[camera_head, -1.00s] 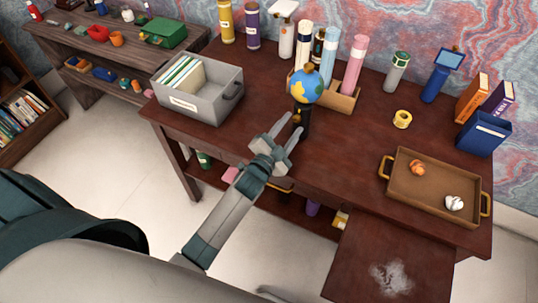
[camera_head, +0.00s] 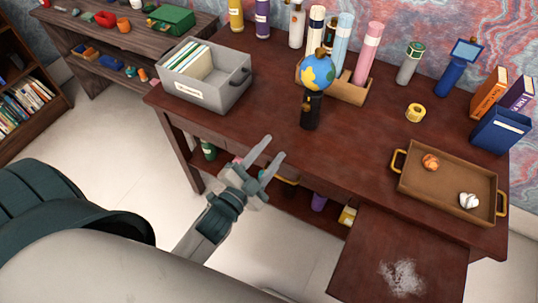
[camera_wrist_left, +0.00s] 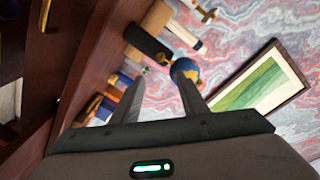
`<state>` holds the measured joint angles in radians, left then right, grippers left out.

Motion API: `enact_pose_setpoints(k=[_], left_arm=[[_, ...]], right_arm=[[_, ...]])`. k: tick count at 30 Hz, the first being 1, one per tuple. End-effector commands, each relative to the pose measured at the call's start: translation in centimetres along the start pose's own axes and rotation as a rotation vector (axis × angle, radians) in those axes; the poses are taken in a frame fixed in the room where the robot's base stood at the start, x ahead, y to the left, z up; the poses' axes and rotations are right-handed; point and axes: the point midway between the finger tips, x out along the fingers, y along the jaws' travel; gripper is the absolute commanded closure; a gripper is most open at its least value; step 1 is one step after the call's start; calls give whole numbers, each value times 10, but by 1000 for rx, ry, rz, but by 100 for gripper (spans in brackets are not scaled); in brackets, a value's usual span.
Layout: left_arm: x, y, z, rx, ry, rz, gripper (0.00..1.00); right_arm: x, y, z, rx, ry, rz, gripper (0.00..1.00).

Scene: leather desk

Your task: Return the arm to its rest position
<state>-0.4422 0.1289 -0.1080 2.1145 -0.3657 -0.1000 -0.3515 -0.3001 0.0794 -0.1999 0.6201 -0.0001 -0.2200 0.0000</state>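My left gripper (camera_head: 268,158) is in front of the brown desk (camera_head: 365,133), its two fingers apart with nothing between them. In the head view it is below and left of a small globe (camera_head: 318,72) on a black stand (camera_head: 311,110), clear of both. In the left wrist view the two fingers (camera_wrist_left: 158,98) are spread. The globe (camera_wrist_left: 186,70) shows beyond them, and they do not hold it. My right gripper is in neither view.
A grey file box (camera_head: 203,90) stands at the desk's left end. A brown tray (camera_head: 440,196) with two crumpled balls lies at the right. Bottles and a pink tube (camera_head: 368,55) line the back. A lower shelf sits under the desk. Pale floor is free in front.

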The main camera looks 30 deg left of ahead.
Motion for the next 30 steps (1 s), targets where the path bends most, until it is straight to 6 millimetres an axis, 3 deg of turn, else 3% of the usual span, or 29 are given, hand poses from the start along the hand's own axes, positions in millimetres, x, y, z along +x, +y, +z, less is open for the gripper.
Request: enact_pose_setpoints(k=[22,26,30], left_arm=[[-4,2,2,-3,-4,4,60],[-3,16,17,-20,-30,27,60],[-3,51,52,-59,-94,83,60]], right_arm=[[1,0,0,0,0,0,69],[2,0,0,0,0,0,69],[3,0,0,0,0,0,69]])
